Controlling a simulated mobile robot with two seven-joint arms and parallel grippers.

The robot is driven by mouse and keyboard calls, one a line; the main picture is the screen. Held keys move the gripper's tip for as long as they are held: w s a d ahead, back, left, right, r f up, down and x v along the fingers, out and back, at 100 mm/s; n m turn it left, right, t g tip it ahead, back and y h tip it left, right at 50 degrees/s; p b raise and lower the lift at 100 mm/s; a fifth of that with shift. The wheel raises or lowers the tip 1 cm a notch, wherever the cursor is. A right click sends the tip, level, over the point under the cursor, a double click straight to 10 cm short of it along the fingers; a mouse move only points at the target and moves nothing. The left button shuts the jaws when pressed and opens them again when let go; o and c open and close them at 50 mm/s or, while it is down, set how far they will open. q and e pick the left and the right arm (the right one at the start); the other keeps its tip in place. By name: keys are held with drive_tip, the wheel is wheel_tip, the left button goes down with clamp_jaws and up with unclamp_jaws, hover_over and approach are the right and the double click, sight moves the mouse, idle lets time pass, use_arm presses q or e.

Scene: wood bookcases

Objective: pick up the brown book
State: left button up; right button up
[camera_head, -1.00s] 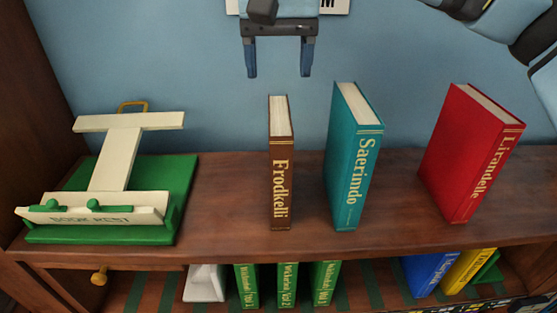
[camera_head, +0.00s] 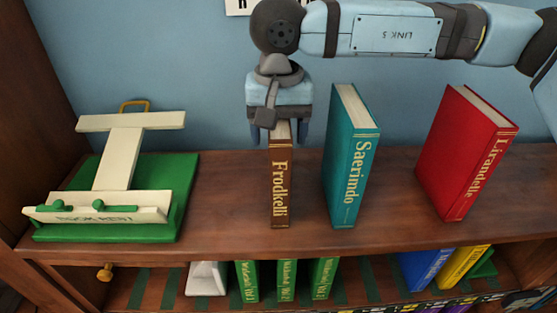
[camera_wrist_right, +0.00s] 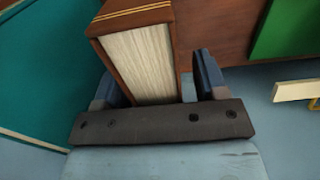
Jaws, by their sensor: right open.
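The brown book (camera_head: 280,185), lettered "Frodkelli", stands upright on the wooden shelf top. My right gripper (camera_head: 279,138) is over its top end, with one finger on each side of the book. In the right wrist view the brown book (camera_wrist_right: 142,55) enters between the open fingers of the gripper (camera_wrist_right: 160,85), its cream page edges facing the palm. A small gap shows on the right finger's side; the left finger is close to the cover. The arm hides the book's upper back part in the head view. My left gripper is not in view.
The teal book (camera_head: 350,165) stands close to the right of the brown one. A red book (camera_head: 465,155) stands farther right. A green and cream book rest (camera_head: 115,215) lies at left. Several books, including green ones (camera_head: 286,280), stand on the shelf below.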

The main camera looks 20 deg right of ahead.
drive_tip(key=shift+c, duration=0.5)
clamp_jaws()
drive_tip(key=shift+r, duration=0.1)
